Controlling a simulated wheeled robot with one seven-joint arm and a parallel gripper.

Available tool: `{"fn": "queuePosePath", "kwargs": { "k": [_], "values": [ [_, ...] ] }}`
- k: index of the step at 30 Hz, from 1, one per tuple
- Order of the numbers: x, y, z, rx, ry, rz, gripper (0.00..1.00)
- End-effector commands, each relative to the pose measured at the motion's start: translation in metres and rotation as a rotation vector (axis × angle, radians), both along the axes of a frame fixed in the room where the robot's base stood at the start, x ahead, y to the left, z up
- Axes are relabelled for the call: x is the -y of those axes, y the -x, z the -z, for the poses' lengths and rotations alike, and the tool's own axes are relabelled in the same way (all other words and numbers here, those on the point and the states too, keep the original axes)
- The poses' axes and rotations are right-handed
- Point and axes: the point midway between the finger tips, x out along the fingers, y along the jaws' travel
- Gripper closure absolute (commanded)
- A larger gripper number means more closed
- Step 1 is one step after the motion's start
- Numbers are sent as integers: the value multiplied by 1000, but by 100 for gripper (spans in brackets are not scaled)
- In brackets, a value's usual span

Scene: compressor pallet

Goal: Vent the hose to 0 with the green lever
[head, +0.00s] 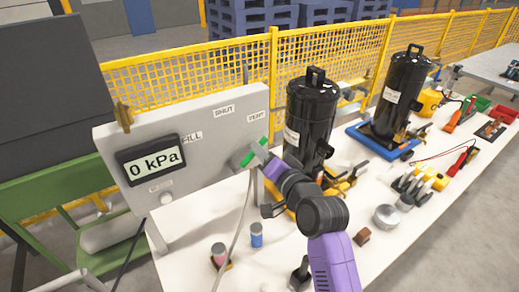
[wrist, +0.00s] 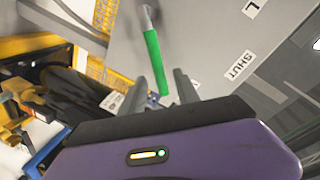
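The grey panel (head: 205,140) stands at the left of the bench, and its display (head: 152,160) reads 0 kPa. The green lever (head: 252,153) is at the panel's right end, below the VENT label (head: 255,116). In the wrist view the green lever (wrist: 152,55) hangs from a pale stub, and its lower end lies between my fingertips. My gripper (head: 262,157) is at the lever in the head view. In the wrist view my gripper (wrist: 160,88) has its fingers apart, with gaps beside the lever. A grey hose (head: 240,225) hangs below the panel.
Two black tanks (head: 310,115) (head: 405,90) stand right of the panel. Yellow clamps (head: 420,180), a metal puck (head: 387,216) and small cups (head: 257,235) lie on the white bench. A yellow mesh fence (head: 190,85) runs behind.

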Motion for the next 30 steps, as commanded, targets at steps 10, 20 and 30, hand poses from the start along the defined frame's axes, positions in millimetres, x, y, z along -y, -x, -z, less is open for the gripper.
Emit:
{"fn": "queuePosePath", "kwargs": {
  "k": [10,20,30],
  "values": [
    [18,35,-5,0,0,1,62],
    [19,37,-6,-1,0,1,62],
    [25,33,-21,75,33,21,62]
  ]
}}
